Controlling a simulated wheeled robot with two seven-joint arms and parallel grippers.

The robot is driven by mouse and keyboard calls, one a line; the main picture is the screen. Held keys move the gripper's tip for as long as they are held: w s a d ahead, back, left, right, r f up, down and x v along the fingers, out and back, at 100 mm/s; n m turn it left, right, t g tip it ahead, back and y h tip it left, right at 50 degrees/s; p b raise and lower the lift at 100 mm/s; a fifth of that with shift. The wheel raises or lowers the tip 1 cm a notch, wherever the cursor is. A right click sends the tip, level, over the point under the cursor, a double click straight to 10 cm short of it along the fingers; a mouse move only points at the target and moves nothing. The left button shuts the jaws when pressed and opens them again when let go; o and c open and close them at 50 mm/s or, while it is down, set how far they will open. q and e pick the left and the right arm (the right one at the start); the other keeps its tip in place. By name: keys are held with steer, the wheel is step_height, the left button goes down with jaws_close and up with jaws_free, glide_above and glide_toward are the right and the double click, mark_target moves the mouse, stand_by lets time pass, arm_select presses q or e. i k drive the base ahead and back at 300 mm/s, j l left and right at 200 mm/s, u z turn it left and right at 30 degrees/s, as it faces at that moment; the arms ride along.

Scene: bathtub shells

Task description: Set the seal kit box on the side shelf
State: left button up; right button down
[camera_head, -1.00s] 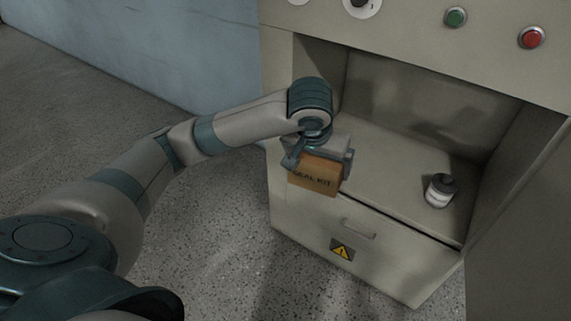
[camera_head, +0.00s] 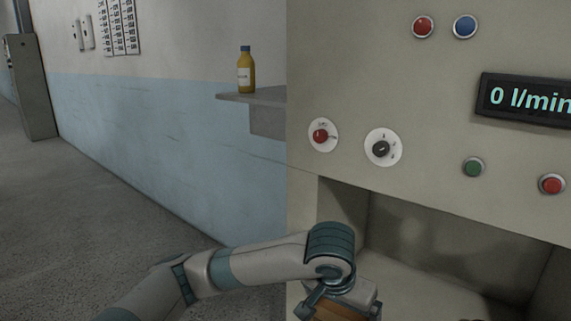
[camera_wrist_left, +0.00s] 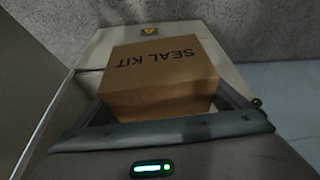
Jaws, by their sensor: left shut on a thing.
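The seal kit box (camera_wrist_left: 160,72) is a brown carton with "SEAL KIT" printed on it. It shows large in the left wrist view, and only its top edge (camera_head: 338,312) shows at the bottom of the head view. My left gripper (camera_head: 340,304) is shut on the box, in front of the machine's open recess. The side shelf (camera_head: 252,98) is a grey ledge on the wall left of the machine. A yellow bottle (camera_head: 246,72) with a blue cap stands upright on it. My right gripper is not in view.
The machine front (camera_head: 440,80) carries knobs, buttons and a display (camera_head: 530,98) reading "0 l/min". Its side edge stands close to the shelf's right end. The floor at left is clear. A grey cabinet (camera_head: 32,85) stands far left.

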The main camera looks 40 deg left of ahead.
mark_target(277, 95)
steer(key=i+j+u, duration=0.1)
steer(key=u, duration=0.25)
steer(key=j+u, duration=0.15)
steer(key=u, duration=0.2)
steer(key=i+u, duration=0.15)
steer(key=u, duration=0.25)
steer(key=i+j+u, duration=0.1)
steer(key=i+u, duration=0.4)
steer(key=i, duration=0.8)
